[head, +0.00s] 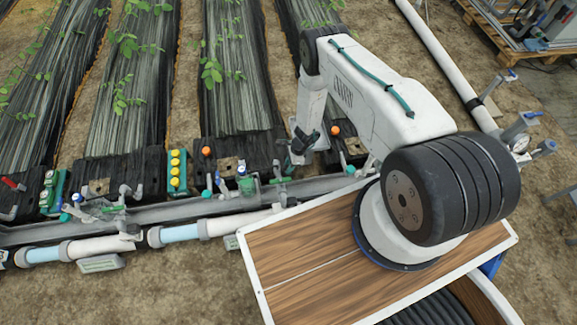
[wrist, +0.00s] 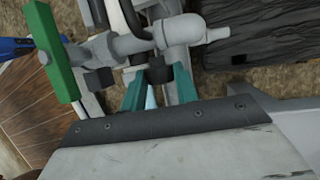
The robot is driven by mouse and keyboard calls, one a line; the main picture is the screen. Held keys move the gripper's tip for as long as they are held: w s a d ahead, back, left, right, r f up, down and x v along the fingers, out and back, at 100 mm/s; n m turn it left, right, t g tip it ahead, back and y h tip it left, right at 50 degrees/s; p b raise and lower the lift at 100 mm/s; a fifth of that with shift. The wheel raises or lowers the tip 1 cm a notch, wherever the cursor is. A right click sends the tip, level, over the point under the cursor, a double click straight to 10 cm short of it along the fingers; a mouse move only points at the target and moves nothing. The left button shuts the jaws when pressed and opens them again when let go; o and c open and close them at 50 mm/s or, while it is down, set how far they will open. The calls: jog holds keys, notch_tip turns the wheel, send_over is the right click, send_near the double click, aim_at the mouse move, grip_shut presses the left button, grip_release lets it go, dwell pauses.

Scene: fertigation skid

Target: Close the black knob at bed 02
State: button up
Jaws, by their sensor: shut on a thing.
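In the wrist view my gripper (wrist: 159,86) has its two teal fingers closed on either side of a small black knob (wrist: 158,70) below a grey pipe fitting. In the head view my gripper (head: 292,163) reaches down to the pipe row at the front end of a planted bed. The knob is hidden there behind the gripper and arm. No bed number is readable in either view.
A green handle (wrist: 54,48) and a blue lever (wrist: 16,47) lie left of my fingers. Yellow knobs (head: 176,168), an orange knob (head: 207,151) and a green valve (head: 247,187) stand left along the pipe row. Black bed covering (wrist: 265,32) lies at right in the wrist view.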

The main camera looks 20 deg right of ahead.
jog(key=shift+w+d+f+m+g+y, duration=0.1)
jog(key=shift+w+m+g+y, duration=0.1)
jog(key=shift+g, duration=0.6)
jog(key=shift+w+m+g+y, duration=0.15)
jog(key=shift+m+g+y, duration=0.05)
jog(key=shift+g, duration=0.9)
jog(key=o, duration=1)
jog(key=shift+v, duration=3.9)
jog(key=shift+w, duration=0.1)
